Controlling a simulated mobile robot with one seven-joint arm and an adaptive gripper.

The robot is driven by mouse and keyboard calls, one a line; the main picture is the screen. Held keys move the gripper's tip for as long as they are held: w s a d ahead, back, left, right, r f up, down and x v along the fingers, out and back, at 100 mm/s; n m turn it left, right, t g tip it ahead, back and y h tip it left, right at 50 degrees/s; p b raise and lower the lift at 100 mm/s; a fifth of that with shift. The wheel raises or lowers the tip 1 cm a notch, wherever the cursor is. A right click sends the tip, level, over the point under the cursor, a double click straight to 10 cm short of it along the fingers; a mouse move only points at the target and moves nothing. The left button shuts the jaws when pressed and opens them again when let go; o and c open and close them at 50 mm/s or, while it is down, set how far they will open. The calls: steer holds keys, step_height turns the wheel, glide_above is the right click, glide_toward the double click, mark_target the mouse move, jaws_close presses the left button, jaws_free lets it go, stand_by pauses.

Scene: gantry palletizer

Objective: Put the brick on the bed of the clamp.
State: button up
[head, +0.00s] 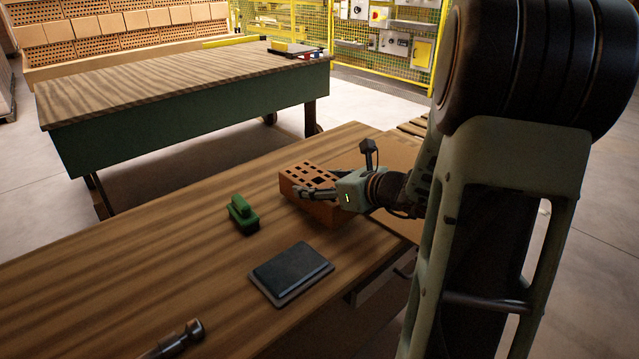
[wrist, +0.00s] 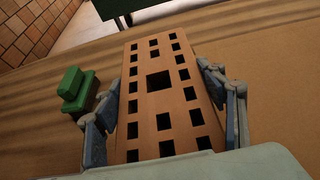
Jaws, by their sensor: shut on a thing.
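An orange-brown brick (head: 305,180) with rows of square holes is at the far side of the near wooden workbench. My gripper (head: 318,192) is shut on it, with one finger along each long side. In the wrist view the brick (wrist: 158,95) fills the middle, its holed face toward the camera, between the two fingers of my gripper (wrist: 165,100). I cannot tell whether the brick rests on the bench or is slightly above it. I cannot make out a clamp or its bed in either view.
A green block-like item (head: 242,214) stands left of the brick. A dark flat slab (head: 290,270) lies nearer on the bench (head: 150,270). A hammer-like tool (head: 178,340) is at the front edge. A second green-sided table (head: 190,130) stands behind, across a floor gap.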

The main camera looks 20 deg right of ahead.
steer(key=shift+f+b, duration=0.3)
steer(key=shift+f, duration=0.4)
steer(key=shift+f, duration=0.1)
steer(key=shift+f, duration=0.15)
steer(key=o, duration=2.1)
steer(key=shift+c, duration=0.2)
